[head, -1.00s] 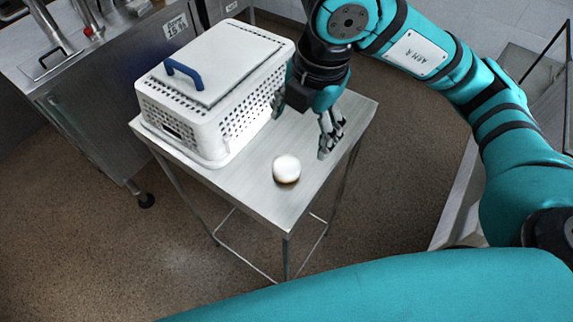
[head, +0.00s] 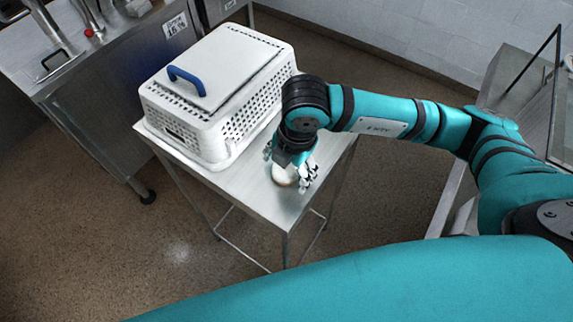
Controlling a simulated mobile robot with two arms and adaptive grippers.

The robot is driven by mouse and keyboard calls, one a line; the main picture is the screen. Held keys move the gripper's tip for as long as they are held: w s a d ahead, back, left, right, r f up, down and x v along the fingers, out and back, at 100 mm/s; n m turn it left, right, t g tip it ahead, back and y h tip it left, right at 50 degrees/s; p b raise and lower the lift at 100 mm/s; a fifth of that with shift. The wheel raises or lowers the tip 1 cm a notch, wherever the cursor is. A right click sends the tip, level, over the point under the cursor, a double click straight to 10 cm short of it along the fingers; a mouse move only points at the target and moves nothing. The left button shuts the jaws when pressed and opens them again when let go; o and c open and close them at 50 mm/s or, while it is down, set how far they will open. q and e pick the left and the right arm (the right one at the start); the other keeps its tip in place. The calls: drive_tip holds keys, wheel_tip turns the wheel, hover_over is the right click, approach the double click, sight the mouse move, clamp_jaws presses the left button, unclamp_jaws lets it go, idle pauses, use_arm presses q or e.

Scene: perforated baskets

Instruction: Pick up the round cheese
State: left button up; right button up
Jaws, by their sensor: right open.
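The round white cheese (head: 283,178) sits on the steel table (head: 232,187), right of the basket and near the front corner. My right gripper (head: 287,171) is over it, pointing down, with its open fingers to either side of the cheese. The gripper hides the upper part of the cheese. I cannot tell whether the fingers touch it. My left gripper is not in view.
A white perforated basket (head: 235,130) with a closed lid and a blue handle (head: 186,78) fills the left and back of the table, close to my gripper. A steel counter (head: 110,110) stands at the left. The table's front strip is clear.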

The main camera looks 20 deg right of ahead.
drive_tip(key=c, duration=1.4)
